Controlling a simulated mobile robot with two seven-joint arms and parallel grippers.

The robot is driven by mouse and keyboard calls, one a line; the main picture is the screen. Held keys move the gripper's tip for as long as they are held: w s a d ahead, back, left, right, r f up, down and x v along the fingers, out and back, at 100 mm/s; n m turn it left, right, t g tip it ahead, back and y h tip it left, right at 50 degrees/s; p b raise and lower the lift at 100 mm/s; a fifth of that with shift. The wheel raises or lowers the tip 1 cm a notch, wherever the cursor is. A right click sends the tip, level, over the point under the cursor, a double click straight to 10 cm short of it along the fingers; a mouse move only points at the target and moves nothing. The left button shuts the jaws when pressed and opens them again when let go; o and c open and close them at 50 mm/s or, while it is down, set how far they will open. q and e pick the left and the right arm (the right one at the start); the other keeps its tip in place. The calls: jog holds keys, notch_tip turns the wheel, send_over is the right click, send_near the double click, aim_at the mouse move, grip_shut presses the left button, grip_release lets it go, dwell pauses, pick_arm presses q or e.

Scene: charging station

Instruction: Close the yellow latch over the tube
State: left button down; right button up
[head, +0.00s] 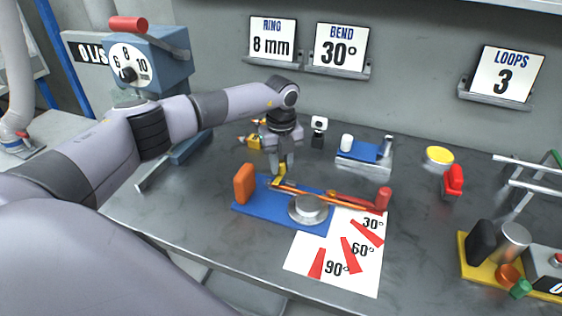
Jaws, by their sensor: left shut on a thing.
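My left gripper (281,166) reaches down from above at the left end of the bending jig and is shut on the small yellow latch (279,181). The latch is partly hidden by the fingers. The copper-coloured tube (318,193) lies across the jig, running from the latch toward the right. I cannot tell whether the latch lies fully over the tube. The jig has a blue base (263,217), a grey round die (308,209) and a lever with a red handle (384,200). My right gripper is not in view.
An orange block (244,184) stands on the jig's left end. A white angle sheet (335,265) lies in front. A blue-topped fixture (362,152), a yellow disc (439,156) and a red clamp (453,182) stand behind and right. The table's front left is clear.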

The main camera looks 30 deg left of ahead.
aim_at(281, 161)
pick_arm(q)
jog(key=shift+r, duration=0.1)
jog(key=c, duration=0.9)
grip_release()
notch_tip(281, 161, up, 7)
jog(key=shift+r+b, duration=0.1)
jog(key=shift+b, duration=0.25)
